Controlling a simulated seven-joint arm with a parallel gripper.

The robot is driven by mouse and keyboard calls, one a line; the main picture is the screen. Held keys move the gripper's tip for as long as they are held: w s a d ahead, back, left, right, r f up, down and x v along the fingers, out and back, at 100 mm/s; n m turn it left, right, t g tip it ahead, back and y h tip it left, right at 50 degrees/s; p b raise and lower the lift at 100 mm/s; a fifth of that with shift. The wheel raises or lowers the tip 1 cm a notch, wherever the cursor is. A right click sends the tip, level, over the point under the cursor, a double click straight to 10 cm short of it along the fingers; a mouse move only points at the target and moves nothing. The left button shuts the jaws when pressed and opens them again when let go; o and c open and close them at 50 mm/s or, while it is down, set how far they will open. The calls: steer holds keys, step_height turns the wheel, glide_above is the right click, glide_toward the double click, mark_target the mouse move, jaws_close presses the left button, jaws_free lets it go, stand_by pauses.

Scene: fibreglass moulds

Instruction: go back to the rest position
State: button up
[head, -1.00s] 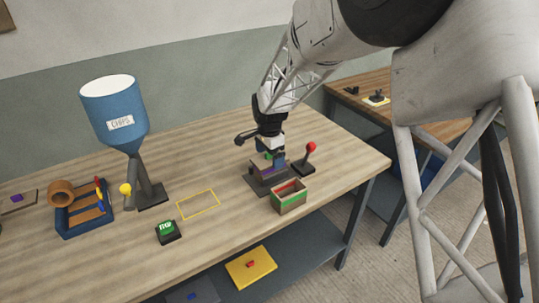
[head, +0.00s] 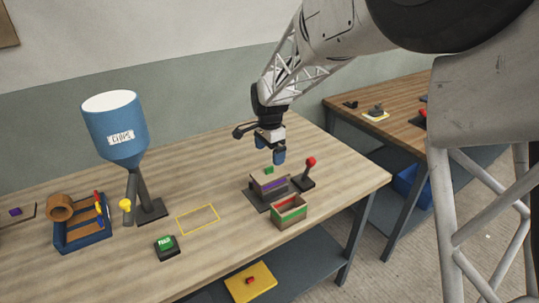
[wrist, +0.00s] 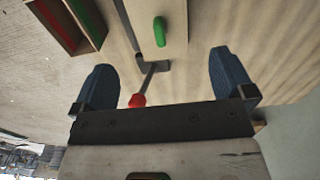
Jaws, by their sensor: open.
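My gripper (head: 269,150) hangs open and empty above the workbench, with its two blue fingers pointing down. Below it stands a mould-like block (head: 268,184) with a purple stripe on a dark base, apart from the fingers. A small green piece (head: 269,170) sits on top of the block. In the wrist view the fingers are spread wide (wrist: 164,68), and the green piece (wrist: 160,31) shows beyond them with nothing gripped.
A red-knobbed lever (head: 309,168) stands right of the block, and an open box with a green stripe (head: 290,213) is in front. A blue chips hopper (head: 113,125), a green button (head: 166,247) and a bare yellow outline (head: 198,219) lie left. Air around my gripper is free.

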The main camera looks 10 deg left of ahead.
steer(key=shift+d, duration=0.1)
steer(key=s+d+r+n, duration=0.1)
steer(key=s+d+r, duration=0.35)
steer(key=d, duration=0.25)
steer(key=s+d+r+n+t, duration=0.1)
steer(key=s+d+r+n, duration=0.1)
steer(key=s+d+r, duration=0.35)
steer(key=s+d+r+n, duration=0.1)
steer(key=s+d+r, duration=0.1)
steer(key=s+d, duration=0.6)
steer(key=s+d+n, duration=0.2)
steer(key=s+d, duration=0.5)
steer(key=s, duration=0.3)
steer(key=s+d+n+t, duration=0.1)
steer(key=s+d+n, duration=0.1)
steer(key=s+d, duration=0.5)
steer(key=s, duration=0.3)
steer(key=shift+s+d+f+n+t, duration=0.2)
steer(key=shift+s+f+n+t, duration=0.1)
steer(key=shift+f+n, duration=0.1)
